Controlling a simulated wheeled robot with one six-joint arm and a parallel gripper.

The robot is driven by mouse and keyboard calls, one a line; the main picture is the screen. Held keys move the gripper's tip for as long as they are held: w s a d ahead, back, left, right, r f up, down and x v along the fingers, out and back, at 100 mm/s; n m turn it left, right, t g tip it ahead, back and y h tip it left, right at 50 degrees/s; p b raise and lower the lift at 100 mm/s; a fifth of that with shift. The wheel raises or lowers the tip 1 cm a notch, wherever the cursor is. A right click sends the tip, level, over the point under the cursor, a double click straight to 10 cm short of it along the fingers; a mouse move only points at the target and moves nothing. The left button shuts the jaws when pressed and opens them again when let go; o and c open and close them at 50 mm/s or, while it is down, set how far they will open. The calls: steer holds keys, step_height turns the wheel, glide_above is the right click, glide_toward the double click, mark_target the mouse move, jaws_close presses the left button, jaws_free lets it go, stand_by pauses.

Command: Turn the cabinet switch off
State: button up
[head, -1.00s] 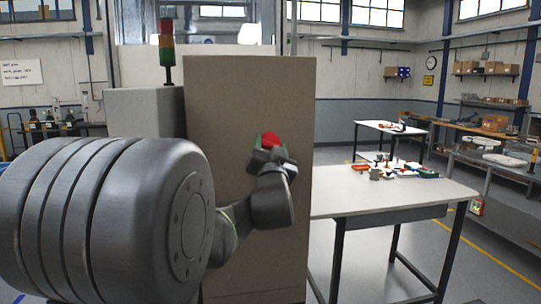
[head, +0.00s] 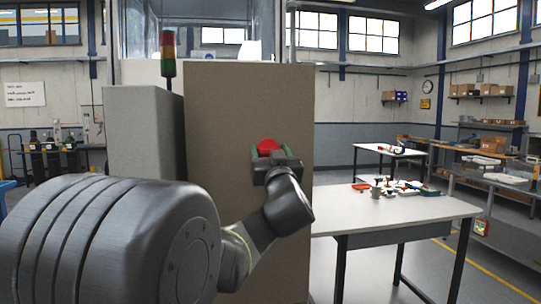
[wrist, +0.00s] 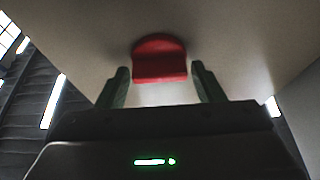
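The cabinet (head: 240,110) is a tall tan box in the middle of the head view. Its switch (head: 268,146) is a red knob on the front face, partly hidden by my gripper. In the wrist view the red switch (wrist: 160,60) stands out from the pale panel, with a rounded top edge and a flat lower front. My gripper (head: 268,155) is at the switch with its green fingers apart. In the wrist view the open fingers (wrist: 160,88) are on either side of the switch's lower part, with gaps visible on both sides. I see no grip on it.
A grey box (head: 145,135) and a red, orange and green signal tower (head: 168,53) stand left of the cabinet. A white table (head: 390,210) with small coloured parts (head: 395,187) stands close on the right. Open floor shows beyond it.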

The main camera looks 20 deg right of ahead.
steer(key=shift+o, duration=0.7)
steer(key=b+v, duration=0.3)
steer(key=v, duration=1.1)
steer(key=shift+w, duration=0.1)
steer(key=w+d+r+p, duration=0.1)
steer(key=w+r, duration=0.1)
steer(key=w, duration=0.4)
steer(key=w+d+r+m+p, duration=0.1)
steer(key=w+r+p, duration=0.1)
steer(key=w, duration=0.4)
steer(key=shift+w+d+r, duration=0.2)
steer(key=shift+d+r, duration=0.2)
steer(key=shift+r, duration=0.35)
steer(key=shift+f+h, duration=0.1)
steer(key=shift+h, duration=0.3)
